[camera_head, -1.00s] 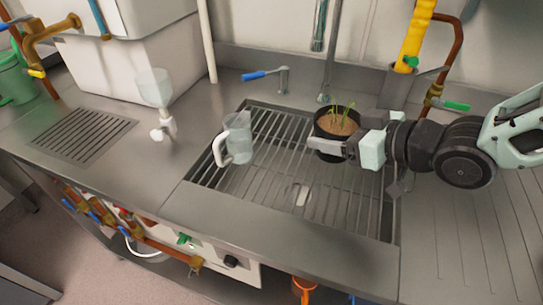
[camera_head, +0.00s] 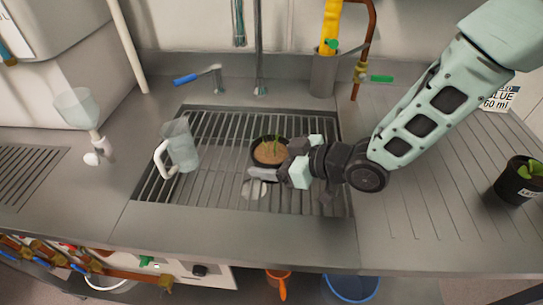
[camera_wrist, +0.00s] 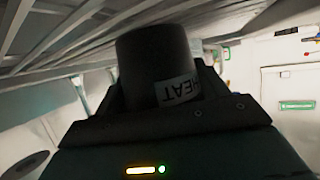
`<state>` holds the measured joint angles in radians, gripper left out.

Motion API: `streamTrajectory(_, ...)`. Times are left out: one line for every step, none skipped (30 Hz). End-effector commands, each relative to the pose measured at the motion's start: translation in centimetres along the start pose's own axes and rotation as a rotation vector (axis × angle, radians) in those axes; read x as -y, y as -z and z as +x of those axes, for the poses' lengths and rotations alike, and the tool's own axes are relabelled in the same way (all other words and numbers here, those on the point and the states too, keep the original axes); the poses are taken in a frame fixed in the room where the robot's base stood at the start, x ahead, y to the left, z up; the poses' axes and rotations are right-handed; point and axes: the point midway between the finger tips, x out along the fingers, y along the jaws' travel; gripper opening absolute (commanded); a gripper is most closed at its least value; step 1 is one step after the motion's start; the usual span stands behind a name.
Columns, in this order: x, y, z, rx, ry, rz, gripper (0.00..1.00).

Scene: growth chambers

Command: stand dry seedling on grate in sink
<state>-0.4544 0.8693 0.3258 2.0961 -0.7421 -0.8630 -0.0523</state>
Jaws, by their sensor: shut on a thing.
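The seedling is in a black pot with pale brown, dry-looking soil and thin green shoots (camera_head: 269,152). It is over the right part of the sink grate (camera_head: 215,190) in the head view. My gripper (camera_head: 277,165) reaches in from the right and is shut on the pot. The pot looks upright and low, at or close to the bars. Whether its base touches them is hidden.
A clear jug (camera_head: 178,146) stands on the grate's left side. A blue-handled tap (camera_head: 198,77) is behind the sink. Another potted seedling (camera_head: 520,182) stands on the ribbed drainboard at the right. Bare grate lies between jug and pot.

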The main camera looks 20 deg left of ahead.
Motion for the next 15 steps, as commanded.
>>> streamTrajectory(0.00,0.02,0.01,-0.001,0.000,0.000,0.44)
streamTrajectory(0.00,-0.05,0.04,-0.001,0.000,0.000,0.44)
streamTrajectory(0.00,-0.20,0.10,-0.001,0.000,0.000,0.44)
streamTrajectory(0.00,-0.31,0.15,-0.001,0.000,0.000,0.44)
streamTrajectory(0.00,-0.40,0.19,-0.001,0.000,0.000,0.44)
streamTrajectory(0.01,-0.31,0.14,0.000,0.000,0.000,0.81)
streamTrajectory(0.01,-0.29,0.12,0.000,0.000,0.000,0.89)
streamTrajectory(0.01,-0.29,0.12,0.000,0.000,0.000,0.95)
streamTrajectory(0.01,-0.29,0.12,0.000,0.000,0.000,0.95)
streamTrajectory(0.01,-0.29,0.12,0.000,0.000,0.000,0.95)
streamTrajectory(0.01,-0.28,0.12,0.000,0.000,0.000,0.95)
streamTrajectory(0.01,-0.28,0.12,0.000,0.000,0.000,0.95)
streamTrajectory(0.01,-0.28,0.12,0.000,0.000,0.000,0.95)
streamTrajectory(0.01,-0.28,0.11,0.000,0.000,0.000,0.95)
streamTrajectory(0.01,-0.27,0.11,0.000,0.000,0.000,0.95)
